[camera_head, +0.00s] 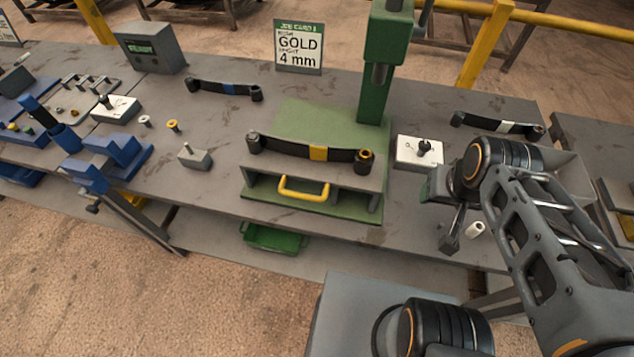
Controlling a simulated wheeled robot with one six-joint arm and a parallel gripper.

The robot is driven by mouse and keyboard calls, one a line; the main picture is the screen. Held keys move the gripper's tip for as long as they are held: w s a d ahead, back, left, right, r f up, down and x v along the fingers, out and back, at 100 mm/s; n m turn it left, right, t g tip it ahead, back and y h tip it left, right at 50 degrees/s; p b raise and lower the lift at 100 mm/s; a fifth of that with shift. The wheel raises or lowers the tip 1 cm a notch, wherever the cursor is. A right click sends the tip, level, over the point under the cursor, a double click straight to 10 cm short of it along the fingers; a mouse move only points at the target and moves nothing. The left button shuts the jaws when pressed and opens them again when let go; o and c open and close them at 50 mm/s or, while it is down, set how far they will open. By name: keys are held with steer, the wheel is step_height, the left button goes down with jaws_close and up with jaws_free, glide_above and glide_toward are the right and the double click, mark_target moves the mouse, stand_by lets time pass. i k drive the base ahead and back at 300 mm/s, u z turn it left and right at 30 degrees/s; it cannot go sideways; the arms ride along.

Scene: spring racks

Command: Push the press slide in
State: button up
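The press (385,60) is a green column with a grey ram at the back of the bench. Its slide (235,160) is a grey tray with a yellow handle (304,189) on its front, above a green base. The slide sits forward of the column. A dark leaf spring with a gold band (318,153) lies across the slide, with a brass-coloured bushing (364,160) at its right end. My gripper (449,243) is right of the slide, apart from the handle, pointing down over the bench. Its fingers are partly hidden, so I cannot tell its opening.
A small white cylinder (475,229) is beside my gripper. A white block with a dark knob (420,152) stands right of the press. A sign (298,47) reads GOLD 4 mm. Blue fixtures (110,160) stand left. The bench front left of the slide is mostly clear.

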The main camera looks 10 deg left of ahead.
mark_target(337, 176)
steer(key=z, duration=0.25)
steer(key=k, duration=1.2)
steer(key=u, duration=1.15)
steer(key=i, duration=0.5)
steer(key=u, duration=0.1)
